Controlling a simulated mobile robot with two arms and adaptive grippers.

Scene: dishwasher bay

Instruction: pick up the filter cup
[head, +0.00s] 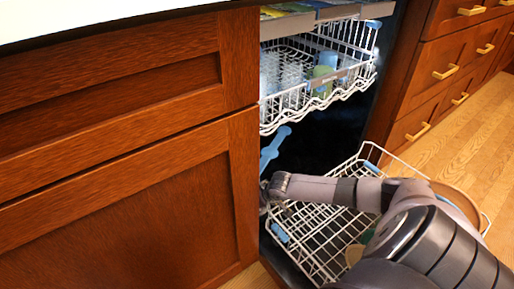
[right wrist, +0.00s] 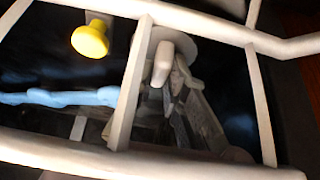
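In the right wrist view a pale round piece with a stubby upright grip, which looks like the filter cup (right wrist: 164,62), shows between white rack wires. Grey finger-like parts of my right gripper (right wrist: 178,90) are close beside it; the view is dark and blurred, so I cannot tell whether they touch it or how far apart they are. In the head view my right arm reaches left over the lower rack, and its gripper (head: 266,196) is at the dishwasher's left side, partly hidden. The filter cup cannot be made out there. My left gripper is not in view.
The lower rack (head: 322,262) is pulled out under my arm, its wires close around the right gripper. The upper rack (head: 297,122) holds cups and glasses. A blue spray arm (head: 272,146) and a yellow knob (right wrist: 90,39) are nearby. Wooden cabinets (head: 130,200) flank the left.

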